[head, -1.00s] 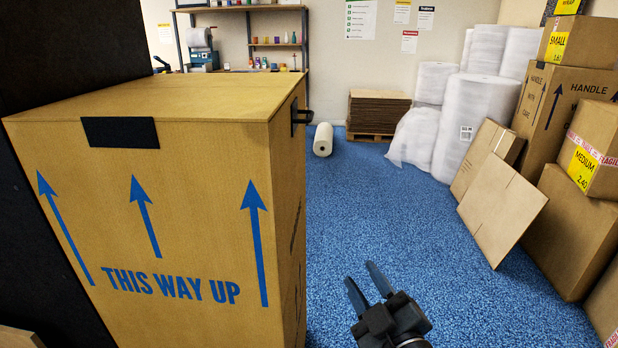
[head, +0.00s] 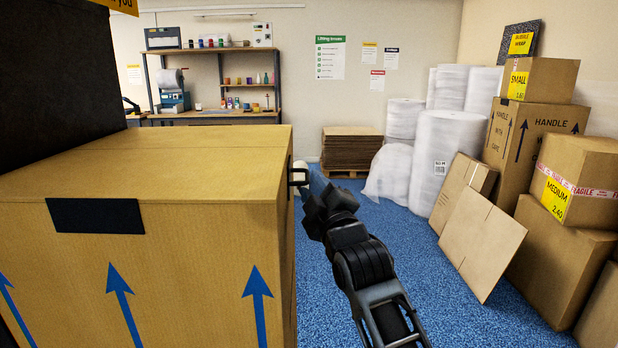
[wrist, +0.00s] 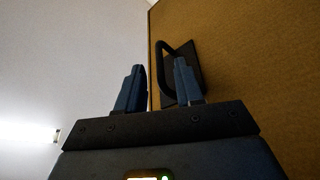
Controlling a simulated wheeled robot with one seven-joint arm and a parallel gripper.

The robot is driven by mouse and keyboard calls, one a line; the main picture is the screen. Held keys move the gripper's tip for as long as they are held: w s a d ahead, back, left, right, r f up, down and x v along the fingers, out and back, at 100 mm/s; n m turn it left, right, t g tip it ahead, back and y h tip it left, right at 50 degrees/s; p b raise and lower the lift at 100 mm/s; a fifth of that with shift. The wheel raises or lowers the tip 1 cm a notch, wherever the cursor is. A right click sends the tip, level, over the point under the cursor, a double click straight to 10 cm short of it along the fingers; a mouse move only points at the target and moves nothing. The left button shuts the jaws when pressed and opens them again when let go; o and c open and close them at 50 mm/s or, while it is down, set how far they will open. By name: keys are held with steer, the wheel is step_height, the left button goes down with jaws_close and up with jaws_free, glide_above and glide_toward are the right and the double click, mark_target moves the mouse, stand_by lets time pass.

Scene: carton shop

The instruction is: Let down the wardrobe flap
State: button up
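The wardrobe carton (head: 140,245) stands at the left in the head view, its flat top showing and blue arrows on its front. A black handle (head: 298,178) sticks out of its right side near the top edge. The handle also shows in the wrist view (wrist: 158,72) as a loop on a dark plate. My gripper (head: 313,188) is right beside the handle. In the wrist view my gripper (wrist: 158,88) is open, its two blue fingers apart, with the handle's bar between them. Whether they touch it, I cannot tell. The carton's right face is mostly hidden in the head view.
Blue floor (head: 400,270) lies clear to the right of the carton. Flat cartons (head: 480,240) and stacked boxes (head: 565,250) line the right side. White wrap rolls (head: 445,160) and a cardboard stack (head: 350,150) stand at the back. A dark panel (head: 60,90) rises behind the carton.

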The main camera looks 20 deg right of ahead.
steer(key=shift+x, duration=1.6)
jaws_close()
